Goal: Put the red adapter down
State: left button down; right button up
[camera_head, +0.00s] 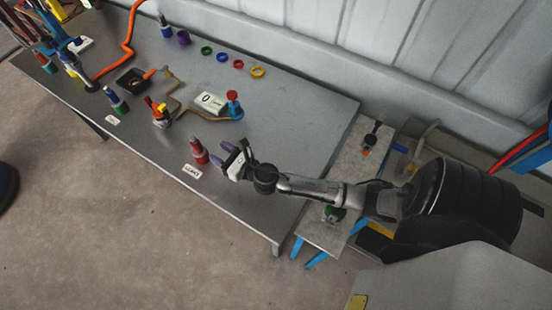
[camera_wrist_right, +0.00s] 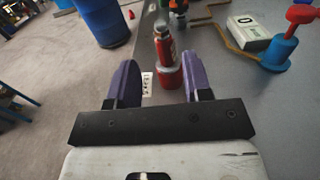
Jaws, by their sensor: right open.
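The red adapter (camera_head: 200,152) stands upright on the grey table near its front edge, beside a white label card (camera_head: 193,171). In the right wrist view, the adapter (camera_wrist_right: 165,60) is ahead of the fingertips and appears between their lines, with grey bands on its body. My right gripper (camera_head: 221,154) is open, with its purple fingers just right of the adapter. The fingers (camera_wrist_right: 158,78) hold nothing, and a gap to the adapter shows.
A blue fitting with a red knob (camera_head: 234,106), a white gauge box (camera_head: 210,102) and brass piping stand behind. A green-banded adapter (camera_head: 116,100) stands farther left. Coloured rings (camera_head: 222,57) lie at the back. The table's right part (camera_head: 300,130) is clear.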

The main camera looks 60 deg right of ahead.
jog(key=s+a+f+m+g, duration=0.1)
jog(key=s+m+g, duration=0.2)
jog(key=s+m, duration=0.3)
jog(key=s+a+f+m+g+h, duration=0.1)
jog(key=s+f+m+g, duration=0.1)
jog(key=s+m, duration=0.4)
jog(key=s+a+f+m+g+h, duration=0.1)
jog(key=s+m+g, duration=0.4)
jog(key=m, duration=0.9)
jog(key=shift+s+a+f, duration=0.1)
jog(key=shift+s+f, duration=0.15)
jog(key=shift+s, duration=0.25)
jog(key=shift+s+a+f, duration=0.1)
jog(key=shift+s+f, duration=0.15)
jog(key=shift+s, duration=0.2)
jog(key=s+a+m+g+y, duration=0.3)
jog(key=s+m, duration=0.4)
jog(key=s, duration=0.3)
jog(key=shift+a+r+g, duration=0.35)
jog(key=shift+a+g, duration=0.35)
jog(key=shift+a, duration=0.35)
jog(key=shift+s+r, duration=0.1)
